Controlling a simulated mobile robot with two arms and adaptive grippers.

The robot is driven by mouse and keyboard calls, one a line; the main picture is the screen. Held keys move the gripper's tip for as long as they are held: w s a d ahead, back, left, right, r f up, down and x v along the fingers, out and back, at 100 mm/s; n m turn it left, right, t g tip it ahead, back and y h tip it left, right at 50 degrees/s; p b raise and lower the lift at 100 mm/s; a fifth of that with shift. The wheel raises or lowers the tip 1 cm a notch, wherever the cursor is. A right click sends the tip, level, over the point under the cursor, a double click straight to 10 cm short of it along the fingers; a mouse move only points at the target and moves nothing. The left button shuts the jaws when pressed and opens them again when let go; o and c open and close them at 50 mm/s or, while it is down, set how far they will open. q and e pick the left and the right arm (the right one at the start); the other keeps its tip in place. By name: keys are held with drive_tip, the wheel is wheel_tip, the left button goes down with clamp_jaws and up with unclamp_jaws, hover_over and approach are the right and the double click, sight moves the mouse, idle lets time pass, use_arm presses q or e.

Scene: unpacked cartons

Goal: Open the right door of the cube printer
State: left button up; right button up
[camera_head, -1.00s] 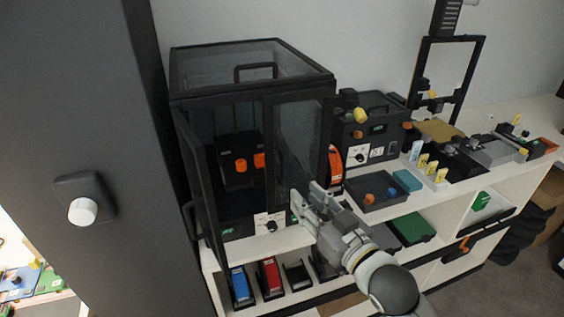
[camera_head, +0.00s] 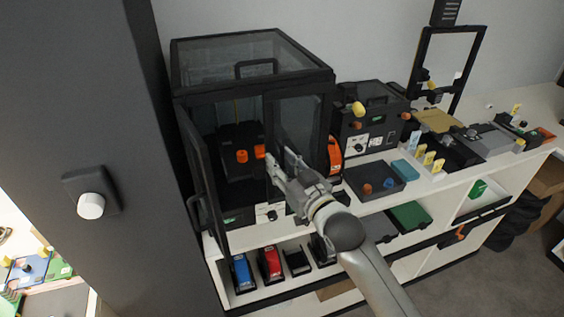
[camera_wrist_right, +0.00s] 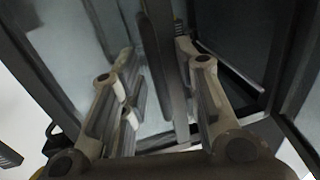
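The cube printer (camera_head: 253,39) is a black-framed box with clear panels, standing on the white shelf unit. Its left door (camera_head: 200,170) is swung open toward me. Its right door (camera_head: 299,122) looks shut in the head view; my gripper hides its lower left part. My right gripper (camera_head: 279,162) is at the lower left of this door. In the right wrist view, my gripper's fingers (camera_wrist_right: 156,55) stand apart on either side of a dark upright bar (camera_wrist_right: 155,70), apparently the door handle. I cannot tell if either finger touches it. My left gripper is out of view.
A black device (camera_head: 375,103) and a dark tray (camera_head: 362,190) stand right of the printer. Blue (camera_head: 241,273) and red (camera_head: 270,264) bins sit on the shelf below. A dark panel with a white knob (camera_head: 91,206) stands at the left.

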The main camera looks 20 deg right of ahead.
clamp_jaws()
drive_tip(key=shift+s+y, duration=0.15)
drive_tip(key=shift+y, duration=0.15)
